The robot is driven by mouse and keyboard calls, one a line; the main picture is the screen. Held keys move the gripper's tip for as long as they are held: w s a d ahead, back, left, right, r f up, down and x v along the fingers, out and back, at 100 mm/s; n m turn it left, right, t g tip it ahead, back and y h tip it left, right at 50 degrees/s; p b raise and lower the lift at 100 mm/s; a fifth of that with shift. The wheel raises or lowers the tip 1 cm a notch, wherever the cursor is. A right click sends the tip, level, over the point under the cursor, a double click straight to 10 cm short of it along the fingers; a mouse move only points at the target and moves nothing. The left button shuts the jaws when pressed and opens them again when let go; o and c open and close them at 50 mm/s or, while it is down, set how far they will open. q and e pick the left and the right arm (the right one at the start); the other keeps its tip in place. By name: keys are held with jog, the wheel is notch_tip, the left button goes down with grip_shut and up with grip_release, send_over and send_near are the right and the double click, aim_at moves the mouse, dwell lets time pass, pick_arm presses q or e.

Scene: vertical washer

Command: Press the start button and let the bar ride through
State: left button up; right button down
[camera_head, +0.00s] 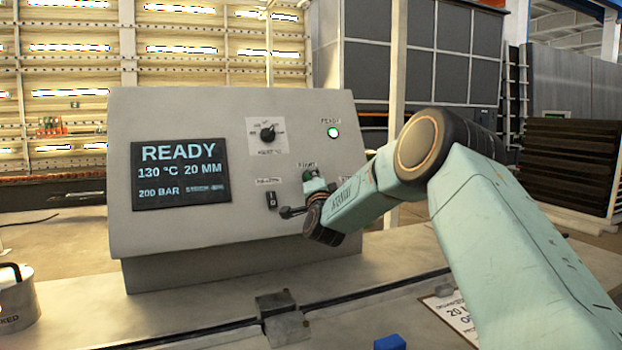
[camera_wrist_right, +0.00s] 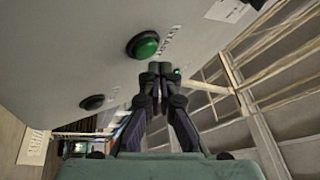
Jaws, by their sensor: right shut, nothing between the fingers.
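The grey control panel (camera_head: 230,240) stands on the bench. Its display (camera_head: 180,174) reads READY, 130 °C, 20 MM and 200 BAR. The green start button (camera_head: 309,175) sits on the lower right of the panel, partly covered by my right gripper (camera_head: 313,186). In the right wrist view the green button (camera_wrist_right: 143,44) shows in full, close to the left of the tips of my right gripper (camera_wrist_right: 160,68). The gripper is shut and empty; I cannot tell whether it touches the panel. No bar is clearly recognisable, and my left gripper is out of view.
A READY lamp (camera_head: 333,132) glows above the start button. A black dial (camera_head: 267,134) and a small switch (camera_head: 271,200) are on the panel.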

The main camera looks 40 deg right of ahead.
jog(key=shift+a, duration=0.2)
jog(key=shift+s+d+r, duration=0.1)
jog(key=shift+d, duration=0.05)
dwell(0.3)
jog(key=shift+w+f+b, duration=0.2)
jog(key=shift+w+b, duration=0.15)
jog(key=shift+w, duration=0.05)
jog(key=shift+s+r, duration=0.1)
jog(key=shift+s, duration=0.05)
